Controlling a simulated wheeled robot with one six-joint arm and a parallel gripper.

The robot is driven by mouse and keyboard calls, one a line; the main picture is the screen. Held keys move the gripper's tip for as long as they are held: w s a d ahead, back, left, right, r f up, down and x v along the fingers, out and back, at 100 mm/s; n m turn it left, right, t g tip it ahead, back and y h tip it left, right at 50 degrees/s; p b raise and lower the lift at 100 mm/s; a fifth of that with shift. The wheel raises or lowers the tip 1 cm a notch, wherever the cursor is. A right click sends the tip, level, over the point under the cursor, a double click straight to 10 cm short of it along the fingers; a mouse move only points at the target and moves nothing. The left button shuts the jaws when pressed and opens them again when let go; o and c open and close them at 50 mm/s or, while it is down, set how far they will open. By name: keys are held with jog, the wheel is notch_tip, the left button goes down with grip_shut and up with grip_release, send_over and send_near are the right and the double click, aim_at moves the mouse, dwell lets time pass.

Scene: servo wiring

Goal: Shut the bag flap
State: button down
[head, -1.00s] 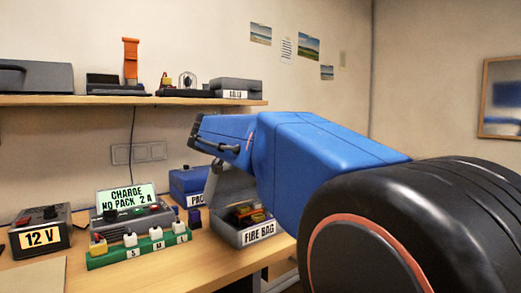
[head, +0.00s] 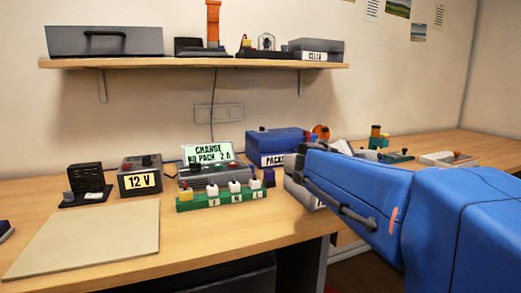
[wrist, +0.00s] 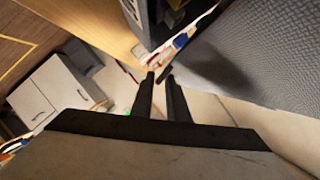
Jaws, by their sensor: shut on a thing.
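The grey fire bag (head: 298,192) stands near the table's front edge in the head view, mostly hidden behind my blue arm. Only its left side and a bit of its white label show. In the wrist view the open bag (wrist: 157,30) shows at the top, with things inside. Its grey woven flap (wrist: 265,50) fills the upper right. My gripper (wrist: 161,76) is shut on the flap's edge at its near-left corner. The grip itself is small and dark. My arm hides the gripper and the flap in the head view.
A blue PACKS box (head: 278,142) stands behind the bag. The charger (head: 205,177), a green strip with plugs (head: 222,200) and a 12 V supply (head: 140,178) stand to its left. A pale mat (head: 85,240) lies at the left. A shelf (head: 195,64) runs above.

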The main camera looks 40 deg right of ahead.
jog(key=shift+s+f, duration=0.15)
jog(key=shift+f, duration=1.25)
jog(key=c, duration=1.9)
grip_release()
jog(key=shift+c, duration=0.2)
jog(key=shift+a+r, duration=0.1)
jog(key=shift+a, duration=0.05)
jog(key=shift+a+r, duration=0.15)
jog(key=shift+a, duration=0.3)
jog(key=v, duration=1.6)
jog(key=shift+a, duration=0.1)
